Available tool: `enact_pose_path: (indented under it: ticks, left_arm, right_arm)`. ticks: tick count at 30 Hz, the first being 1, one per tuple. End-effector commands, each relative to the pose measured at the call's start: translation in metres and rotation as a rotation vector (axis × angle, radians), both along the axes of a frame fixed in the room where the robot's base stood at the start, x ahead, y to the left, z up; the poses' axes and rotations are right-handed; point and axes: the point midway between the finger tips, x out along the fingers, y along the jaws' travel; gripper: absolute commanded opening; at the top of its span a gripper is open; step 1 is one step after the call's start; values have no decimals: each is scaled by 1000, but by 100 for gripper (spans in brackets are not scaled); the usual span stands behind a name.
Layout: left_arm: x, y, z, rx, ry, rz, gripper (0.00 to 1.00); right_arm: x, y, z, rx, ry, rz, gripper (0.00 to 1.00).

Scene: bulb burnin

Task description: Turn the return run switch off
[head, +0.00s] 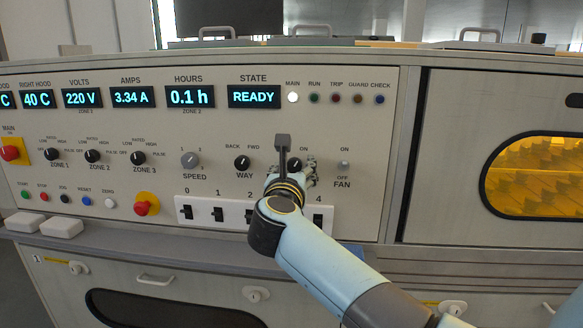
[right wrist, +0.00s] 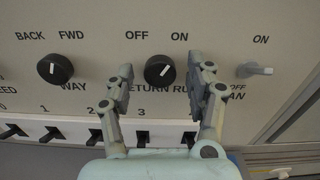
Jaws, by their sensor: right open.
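The return run switch is a round black knob (right wrist: 160,69) with a white mark on its right side, on the side of the ON label; OFF is printed at its upper left. Its label below is partly hidden by my fingers. My right gripper (right wrist: 161,72) is open, with one finger to the left of the knob and one to the right. I cannot tell whether either finger touches it. In the head view my right gripper (head: 291,172) covers most of this knob. My left gripper is not in view.
The WAY knob (right wrist: 55,69) is left of my fingers, and the FAN toggle (right wrist: 254,70) is close on the right. A strip of numbered black switches (head: 217,213) runs below. The state display (head: 254,97) reads READY. An amber window (head: 535,178) is at right.

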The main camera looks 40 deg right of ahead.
Motion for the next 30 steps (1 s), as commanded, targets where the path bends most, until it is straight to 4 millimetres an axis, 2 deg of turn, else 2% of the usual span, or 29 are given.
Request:
enact_pose_path:
  ticks: [2, 5, 14, 23, 30]
  left_arm:
    - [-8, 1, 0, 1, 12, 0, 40]
    - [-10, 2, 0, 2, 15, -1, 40]
    - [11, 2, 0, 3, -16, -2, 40]
    - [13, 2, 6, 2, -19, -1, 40]
    - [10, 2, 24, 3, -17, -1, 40]
  right_arm:
    - [0, 0, 0, 0, 0, 0, 54]
    - [0, 0, 0, -1, 1, 0, 41]
    - [0, 0, 0, -1, 1, 0, 1]
    - [0, 0, 2, -21, 27, 0, 0]
    - [0, 0, 4, -102, 127, -1, 0]
